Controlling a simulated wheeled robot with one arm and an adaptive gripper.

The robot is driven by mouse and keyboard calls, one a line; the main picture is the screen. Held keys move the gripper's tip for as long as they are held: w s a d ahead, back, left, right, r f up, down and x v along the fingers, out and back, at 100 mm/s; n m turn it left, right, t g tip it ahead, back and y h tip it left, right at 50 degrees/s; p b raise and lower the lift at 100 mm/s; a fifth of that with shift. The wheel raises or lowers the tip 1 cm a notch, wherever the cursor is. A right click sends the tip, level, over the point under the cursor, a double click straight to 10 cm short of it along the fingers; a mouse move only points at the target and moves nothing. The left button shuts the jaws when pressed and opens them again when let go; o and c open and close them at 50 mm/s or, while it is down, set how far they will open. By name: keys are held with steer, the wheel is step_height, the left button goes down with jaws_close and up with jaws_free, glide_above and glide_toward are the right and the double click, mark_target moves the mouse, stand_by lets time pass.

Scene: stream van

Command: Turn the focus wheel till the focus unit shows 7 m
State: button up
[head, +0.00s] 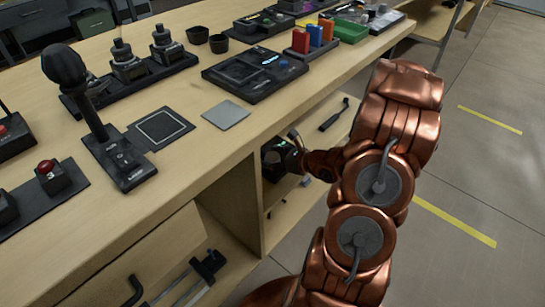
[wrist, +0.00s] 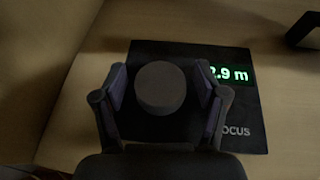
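The focus unit (wrist: 185,52) is a flat black box with a green lit display (wrist: 238,75). The display's first character is partly covered by my right finger; ".9 m" is readable, and the digit before it looks like a 2. The round dark focus wheel (wrist: 160,87) stands up from the unit between the two fingers of my gripper (wrist: 160,84). The fingers are open around the wheel, with a narrow gap seen on each side. In the head view the unit (head: 272,163) sits in the open shelf under the counter, partly hidden by my gripper (head: 297,150).
The wooden counter (head: 190,170) overhangs the shelf, and a divider (head: 228,205) stands left of the unit. A dark handle-like object (head: 334,114) lies further along the shelf. A dark object (wrist: 305,28) is at upper right in the wrist view. The floor at right is clear.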

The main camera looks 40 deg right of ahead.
steer(key=c, duration=1)
steer(key=shift+a+r+m+h+p, duration=0.15)
steer(key=shift+m+h+p, duration=0.45)
steer(key=shift+p, duration=1.15)
steer(key=m+h+p, duration=0.1)
steer(key=p, duration=0.5)
steer(key=shift+r+t+p, duration=0.15)
steer(key=shift+t+p, duration=0.15)
steer(key=shift+p, duration=0.1)
steer(key=m+h+p, duration=0.1)
steer(key=p, duration=0.6)
steer(key=shift+p, duration=0.4)
steer(key=p, duration=0.2)
steer(key=m+h+p, duration=0.1)
steer(key=p, duration=0.2)
steer(key=shift+f+h, duration=0.2)
steer(key=shift+h, duration=0.1)
steer(key=shift+f+m+h+p, duration=0.1)
steer(key=shift+m+h+p, duration=0.55)
steer(key=shift+p, duration=0.4)
steer(key=shift+m+h, duration=1.55)
steer(key=shift+h, duration=0.3)
